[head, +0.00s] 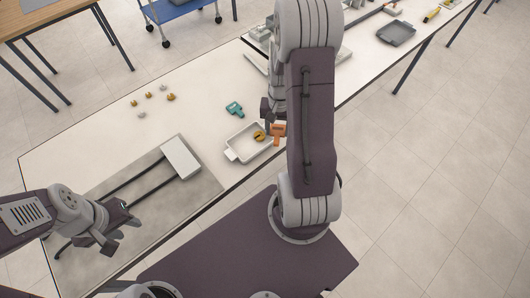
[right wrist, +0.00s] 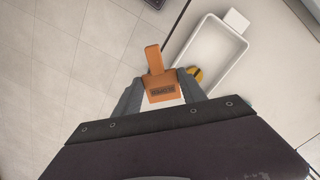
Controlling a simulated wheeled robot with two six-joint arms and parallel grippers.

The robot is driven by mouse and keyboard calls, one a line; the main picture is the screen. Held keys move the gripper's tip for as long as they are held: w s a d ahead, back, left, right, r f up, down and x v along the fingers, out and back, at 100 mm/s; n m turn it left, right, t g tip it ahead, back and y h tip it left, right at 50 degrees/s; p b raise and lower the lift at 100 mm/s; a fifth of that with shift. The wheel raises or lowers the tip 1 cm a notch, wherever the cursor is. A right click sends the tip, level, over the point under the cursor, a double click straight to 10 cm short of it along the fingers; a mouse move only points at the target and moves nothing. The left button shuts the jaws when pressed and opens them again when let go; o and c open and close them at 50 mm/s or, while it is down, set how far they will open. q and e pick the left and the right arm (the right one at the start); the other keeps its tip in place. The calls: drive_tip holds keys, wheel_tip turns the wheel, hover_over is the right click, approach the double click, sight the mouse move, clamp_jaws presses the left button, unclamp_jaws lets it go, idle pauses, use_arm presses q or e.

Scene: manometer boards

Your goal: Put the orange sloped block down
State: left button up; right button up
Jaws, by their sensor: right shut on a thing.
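The orange sloped block (head: 278,130) is held in my right gripper (head: 271,122), just beyond the right side of a white tray in the head view. In the right wrist view the orange block (right wrist: 158,75) sits between the two grey fingers of my right gripper (right wrist: 160,95), with a narrow part sticking out forward. My arm partly hides the fingers in the head view. My left gripper (head: 122,228) is open and empty above the grey mat at the left.
The white tray (head: 237,157) holds a yellow piece (head: 258,137). A teal piece (head: 235,109) lies behind it, and several small yellow and pale pieces lie farther left. A white plate (head: 181,158) with dark rails lies on the grey mat (head: 190,200). Bare table surrounds the teal piece.

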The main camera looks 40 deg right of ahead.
drive_tip(key=shift+w+a+r, duration=0.1)
drive_tip(key=shift+w+a, duration=0.05)
drive_tip(key=shift+w, duration=0.4)
hover_over(244, 147)
wheel_tip(244, 147, down, 7)
drive_tip(key=shift+a+p, duration=0.15)
drive_tip(key=shift+p, duration=0.25)
wheel_tip(244, 147, down, 3)
drive_tip(key=shift+f, duration=0.55)
drive_tip(key=shift+f, duration=0.15)
drive_tip(key=o, duration=1.5)
